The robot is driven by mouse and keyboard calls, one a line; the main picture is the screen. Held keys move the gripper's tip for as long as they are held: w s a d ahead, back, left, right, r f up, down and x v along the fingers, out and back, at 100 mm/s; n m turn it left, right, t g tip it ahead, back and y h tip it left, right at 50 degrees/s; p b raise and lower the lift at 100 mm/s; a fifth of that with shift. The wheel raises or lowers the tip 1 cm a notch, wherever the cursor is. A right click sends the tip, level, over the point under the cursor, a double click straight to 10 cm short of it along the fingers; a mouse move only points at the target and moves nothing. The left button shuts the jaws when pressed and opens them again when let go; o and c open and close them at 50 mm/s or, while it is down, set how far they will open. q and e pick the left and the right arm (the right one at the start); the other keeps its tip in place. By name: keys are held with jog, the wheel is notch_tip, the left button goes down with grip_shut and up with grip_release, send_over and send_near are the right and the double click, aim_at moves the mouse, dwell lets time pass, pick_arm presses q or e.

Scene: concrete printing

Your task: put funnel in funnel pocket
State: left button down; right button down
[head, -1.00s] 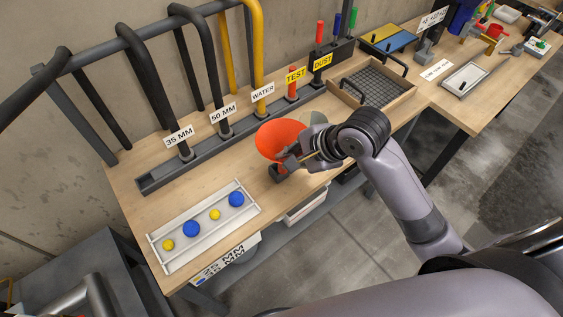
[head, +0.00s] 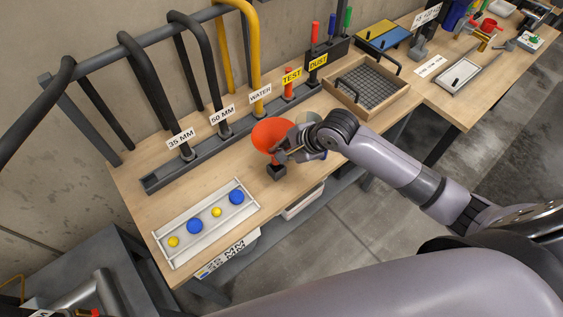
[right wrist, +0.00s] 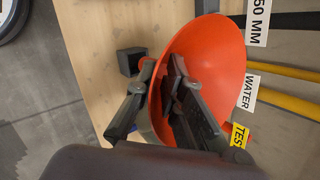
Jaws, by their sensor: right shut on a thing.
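The orange-red funnel (head: 271,132) is in my right gripper (head: 281,156), wide mouth up, over the front part of the workbench. It also shows large in the right wrist view (right wrist: 211,58). A small dark block, which looks like the funnel pocket (head: 277,173), stands on the bench just below the funnel; in the right wrist view the block (right wrist: 130,61) shows to the left of the cone. The funnel's lower stem is partly hidden, so I cannot tell whether its tip touches the block. My left gripper is out of view.
A white tray (head: 162,241) with blue and yellow discs lies to the left. Behind is a dark rack (head: 160,182) with labelled hoses. A wooden sieve box (head: 396,104) stands to the right.

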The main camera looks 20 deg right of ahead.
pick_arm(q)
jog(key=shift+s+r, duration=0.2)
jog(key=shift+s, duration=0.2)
pick_arm(e)
notch_tip(320, 180, down, 6)
jog(key=shift+f, duration=0.1)
jog(key=c, duration=1.7)
grip_release()
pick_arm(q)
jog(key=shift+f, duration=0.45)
pick_arm(e)
jog(key=v, duration=1.2)
jog(key=shift+a, duration=0.1)
